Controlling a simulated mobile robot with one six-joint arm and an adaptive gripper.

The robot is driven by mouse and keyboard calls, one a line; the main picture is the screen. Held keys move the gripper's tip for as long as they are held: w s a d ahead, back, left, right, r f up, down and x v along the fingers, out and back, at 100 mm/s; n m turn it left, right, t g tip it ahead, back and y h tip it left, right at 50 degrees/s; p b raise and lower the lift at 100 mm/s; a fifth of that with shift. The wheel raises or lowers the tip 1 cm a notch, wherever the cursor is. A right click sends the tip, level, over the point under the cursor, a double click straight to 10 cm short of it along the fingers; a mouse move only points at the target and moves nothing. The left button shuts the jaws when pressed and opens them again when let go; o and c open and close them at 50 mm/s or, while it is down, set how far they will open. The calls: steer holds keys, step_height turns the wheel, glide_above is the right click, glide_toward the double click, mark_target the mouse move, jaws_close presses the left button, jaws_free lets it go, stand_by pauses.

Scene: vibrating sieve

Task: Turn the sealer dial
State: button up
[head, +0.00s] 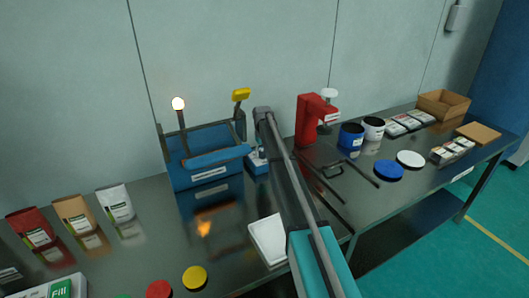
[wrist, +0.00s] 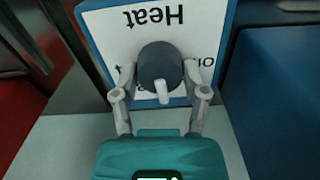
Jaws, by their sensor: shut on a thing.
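The sealer dial (wrist: 160,62) is a dark round knob with a white pointer. It sits on a white, blue-edged panel (wrist: 112,35) whose "Heat" label appears upside down in the wrist view. The pointer points down in that view. My gripper (wrist: 160,80) has one finger on each side of the dial and is shut on it. In the head view the small blue and white control box (head: 257,163) stands to the right of the blue sealer (head: 205,178); my arm hides part of it, and the dial is not clear there.
A red press (head: 306,120) stands to the right of my arm. A white square item (head: 268,240) lies on the metal table in front. Pouches (head: 75,217) stand at left; tubs (head: 351,136), lids (head: 389,170) and boxes (head: 443,105) are at right.

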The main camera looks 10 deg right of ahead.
steer(key=m, duration=0.4)
steer(key=shift+w+m, duration=0.2)
steer(key=shift+m, duration=0.1)
steer(key=m, duration=0.5)
steer(key=shift+s, duration=0.1)
steer(key=o, duration=1.1)
steer(key=shift+f, duration=0.15)
steer(key=shift+o, duration=0.3)
